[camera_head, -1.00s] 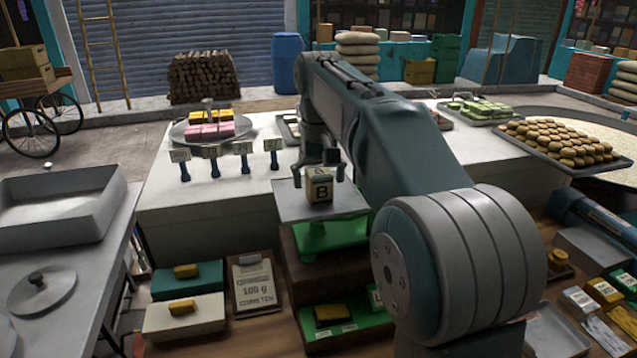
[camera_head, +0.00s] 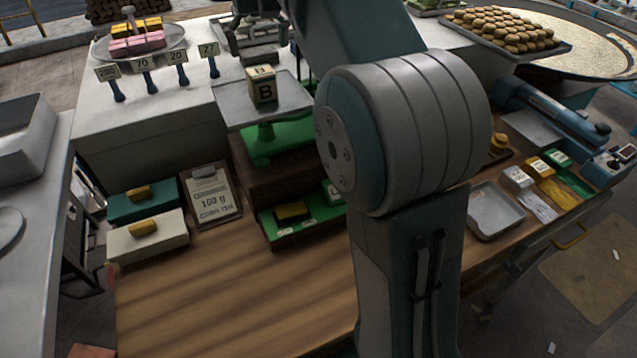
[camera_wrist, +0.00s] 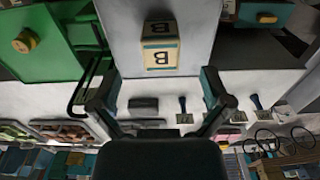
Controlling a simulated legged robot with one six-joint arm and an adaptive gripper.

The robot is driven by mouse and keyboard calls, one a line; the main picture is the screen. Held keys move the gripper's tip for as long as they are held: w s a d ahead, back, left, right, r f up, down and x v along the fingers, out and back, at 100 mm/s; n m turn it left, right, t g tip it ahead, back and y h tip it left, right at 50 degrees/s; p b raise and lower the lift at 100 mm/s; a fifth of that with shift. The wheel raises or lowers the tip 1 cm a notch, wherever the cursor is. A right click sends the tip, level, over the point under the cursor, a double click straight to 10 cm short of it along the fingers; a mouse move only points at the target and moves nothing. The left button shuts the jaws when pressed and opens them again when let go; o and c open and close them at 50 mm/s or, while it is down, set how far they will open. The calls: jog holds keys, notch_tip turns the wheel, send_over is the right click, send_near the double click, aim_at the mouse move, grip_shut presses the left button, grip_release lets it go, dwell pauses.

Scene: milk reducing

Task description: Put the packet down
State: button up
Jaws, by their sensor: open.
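The packet is a small cream block (camera_head: 264,88) with a black letter B and a tan top. It stands upright on the flat grey plate (camera_head: 234,106) of the green scale (camera_head: 270,150). In the wrist view the packet (camera_wrist: 159,50) sits beyond the fingertips, on the pale plate (camera_wrist: 195,40). My gripper (camera_wrist: 156,76) is open and empty, its two fingers spread wide, with a gap between them and the packet.
Number tags (camera_head: 145,78) and a round tray of pink and yellow blocks (camera_head: 100,50) stand left of the plate. A clipboard (camera_head: 212,195) and teal and white boxes lie below it. An empty metal tray (camera_head: 482,222) is at right. The wooden front counter (camera_head: 230,290) has clear room.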

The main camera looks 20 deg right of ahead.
jog(key=s+f+t, duration=0.2)
jog(key=s+f, duration=0.6)
jog(key=s, duration=0.4)
jog(key=s+f+t, duration=0.3)
jog(key=s+f, duration=0.6)
jog(key=s, duration=0.3)
jog(key=shift+s+f, duration=0.2)
jog(key=shift+s, duration=0.05)
jog(key=shift+r, duration=0.1)
dwell(2.3)
